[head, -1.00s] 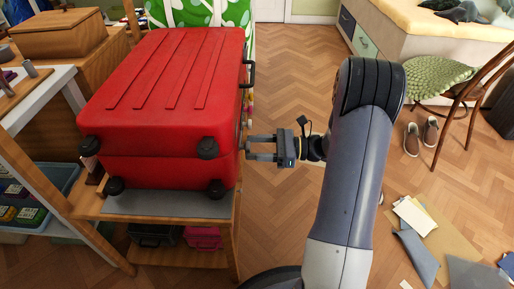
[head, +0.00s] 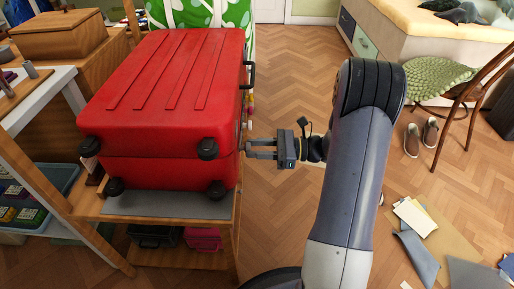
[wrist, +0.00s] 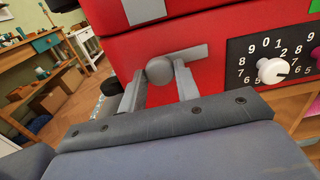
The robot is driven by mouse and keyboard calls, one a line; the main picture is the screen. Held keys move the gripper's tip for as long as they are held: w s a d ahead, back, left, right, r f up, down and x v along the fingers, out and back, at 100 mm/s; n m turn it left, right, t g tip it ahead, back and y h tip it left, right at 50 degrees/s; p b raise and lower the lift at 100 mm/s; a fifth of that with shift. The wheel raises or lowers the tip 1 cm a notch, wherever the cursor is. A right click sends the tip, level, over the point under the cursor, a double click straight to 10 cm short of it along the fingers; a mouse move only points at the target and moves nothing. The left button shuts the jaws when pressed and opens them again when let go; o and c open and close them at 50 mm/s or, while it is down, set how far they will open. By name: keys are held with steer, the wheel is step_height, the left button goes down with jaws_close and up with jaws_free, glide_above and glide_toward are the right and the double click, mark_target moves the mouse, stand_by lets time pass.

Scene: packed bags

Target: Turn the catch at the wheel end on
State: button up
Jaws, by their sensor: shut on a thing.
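The red suitcase (head: 165,90) lies on a shelf unit, its wheels towards me. In the wrist view a grey catch (wrist: 160,70) sits on the suitcase's red side, with a round hub and a flat bar reaching up to the right. My gripper (wrist: 158,80) has one finger on each side of the hub and is shut on it. In the head view my gripper (head: 250,148) reaches the suitcase's right side near the wheel end. The catch itself is too small to make out there.
A black number panel (wrist: 285,50) with a white dial (wrist: 272,70) is right of the catch. A grey plate (wrist: 143,10) is above it. A wooden shelf (head: 165,258) holds cases below. Papers (head: 420,220) and shoes (head: 421,137) lie on the floor at right.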

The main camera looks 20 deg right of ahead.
steer(key=shift+f+n+b, duration=0.1)
steer(key=shift+n+b, duration=4.95)
steer(key=shift+n, duration=3.65)
steer(key=o, duration=1)
steer(key=shift+c, duration=0.2)
steer(key=p+v, duration=0.3)
steer(key=v, duration=0.7)
steer(key=shift+s+d, duration=0.15)
steer(key=shift+d, duration=0.25)
steer(key=shift+a, duration=0.1)
